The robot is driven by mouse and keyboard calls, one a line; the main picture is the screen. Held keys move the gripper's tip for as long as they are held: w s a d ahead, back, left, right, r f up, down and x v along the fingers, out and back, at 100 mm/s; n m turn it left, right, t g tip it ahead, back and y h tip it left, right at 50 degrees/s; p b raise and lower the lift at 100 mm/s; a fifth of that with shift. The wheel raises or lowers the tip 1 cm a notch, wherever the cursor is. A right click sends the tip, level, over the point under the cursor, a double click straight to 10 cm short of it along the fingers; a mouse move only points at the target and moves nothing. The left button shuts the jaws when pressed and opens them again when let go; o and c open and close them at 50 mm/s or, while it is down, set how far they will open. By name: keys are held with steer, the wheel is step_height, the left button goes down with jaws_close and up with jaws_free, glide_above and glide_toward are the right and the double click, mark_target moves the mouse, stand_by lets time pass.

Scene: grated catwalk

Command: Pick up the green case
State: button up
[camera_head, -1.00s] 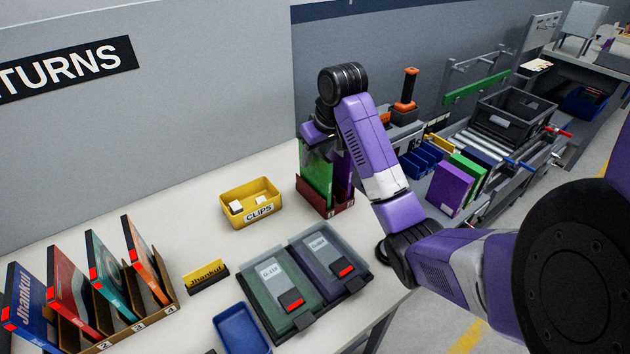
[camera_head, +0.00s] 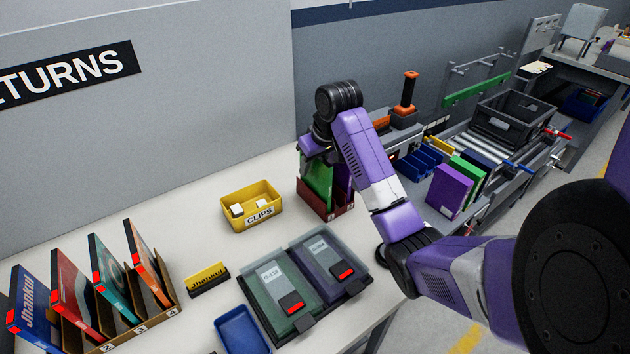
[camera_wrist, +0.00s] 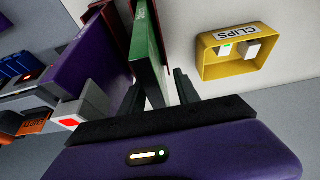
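A green case (camera_head: 318,181) stands upright in a dark red holder (camera_head: 336,207) on the table, beside a purple case (camera_head: 343,178). In the wrist view the green case (camera_wrist: 147,50) has its near end between the two black fingers of my gripper (camera_wrist: 160,90). The fingers are apart, with a gap showing beside the case, so my gripper is open around it. The purple case (camera_wrist: 88,60) is left of the fingers in that view. In the head view my wrist hides the top of the green case.
A yellow clips bin (camera_head: 252,206) stands left of the holder. A dark tray (camera_head: 325,309) with two labelled cases lies in front. A slotted rack (camera_head: 160,320) of several cases is at left. More cases, including another green one (camera_head: 467,174), stand on the right. The wall is behind.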

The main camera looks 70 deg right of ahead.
jaws_close()
stand_by(1.5)
